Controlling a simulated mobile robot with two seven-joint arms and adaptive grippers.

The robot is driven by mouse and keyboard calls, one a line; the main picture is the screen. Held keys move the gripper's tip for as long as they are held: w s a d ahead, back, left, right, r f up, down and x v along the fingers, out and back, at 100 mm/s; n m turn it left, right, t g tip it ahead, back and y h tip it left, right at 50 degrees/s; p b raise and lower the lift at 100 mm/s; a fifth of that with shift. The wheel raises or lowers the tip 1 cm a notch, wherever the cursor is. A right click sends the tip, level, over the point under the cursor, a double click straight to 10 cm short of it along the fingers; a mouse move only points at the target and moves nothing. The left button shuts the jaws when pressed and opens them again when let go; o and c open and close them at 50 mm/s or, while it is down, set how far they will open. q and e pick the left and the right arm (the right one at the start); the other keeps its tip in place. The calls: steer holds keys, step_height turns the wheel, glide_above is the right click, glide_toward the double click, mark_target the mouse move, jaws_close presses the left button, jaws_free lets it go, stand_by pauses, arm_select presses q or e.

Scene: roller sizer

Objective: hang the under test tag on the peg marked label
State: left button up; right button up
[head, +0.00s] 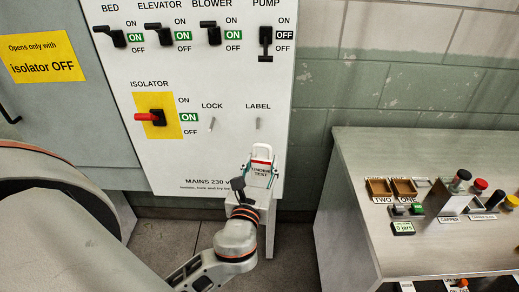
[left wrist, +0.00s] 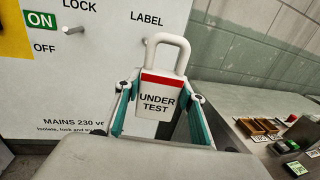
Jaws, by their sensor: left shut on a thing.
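The under test tag (head: 261,170) is white with a red band and a white loop on top. It also shows in the left wrist view (left wrist: 160,102), upright with the loop above. My left gripper (head: 261,166) is shut on the tag's body, one finger on each side, in front of the lower right of the white panel. The peg marked label (head: 258,123) is a short metal pin under the word LABEL, bare, above the tag in the head view. The loop is apart from it in that view. In the left wrist view the label peg is not clear. My right gripper is not in view.
The lock peg (head: 212,124) is bare, left of the label peg. The isolator (head: 151,117) has a red handle on a yellow plate. Several black switches line the panel's top. A bench (head: 360,150) with small trays and buttons stands at the right.

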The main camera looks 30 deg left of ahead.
arm_select(q)
steer(key=shift+w+a+r+n+g+y+p, duration=0.3)
steer(key=shift+w+a+r+n+y+p, duration=0.15)
steer(key=shift+y, duration=0.25)
steer(key=shift+a+f+n+y, duration=0.1)
steer(key=shift+a+n+y, duration=0.2)
steer(key=shift+a+n, duration=0.05)
steer(key=shift+w+a+f+g+y+p, duration=0.1)
steer(key=shift+a+f+g+y+p, duration=0.05)
steer(key=shift+a+g+y+p, duration=0.3)
steer(key=shift+w+a+n, duration=0.15)
steer(key=shift+w+n, duration=0.15)
steer(key=shift+w, duration=0.05)
steer(key=b+x, duration=0.1)
steer(key=x, duration=0.2)
steer(key=f+b+x, duration=0.1)
steer(key=x, duration=0.2)
steer(key=b+x, duration=0.1)
steer(key=x, duration=0.3)
steer(key=shift+f+b, duration=0.15)
steer(key=shift+b, duration=0.15)
steer(key=shift+w+f, duration=0.15)
steer(key=shift+f, duration=0.1)
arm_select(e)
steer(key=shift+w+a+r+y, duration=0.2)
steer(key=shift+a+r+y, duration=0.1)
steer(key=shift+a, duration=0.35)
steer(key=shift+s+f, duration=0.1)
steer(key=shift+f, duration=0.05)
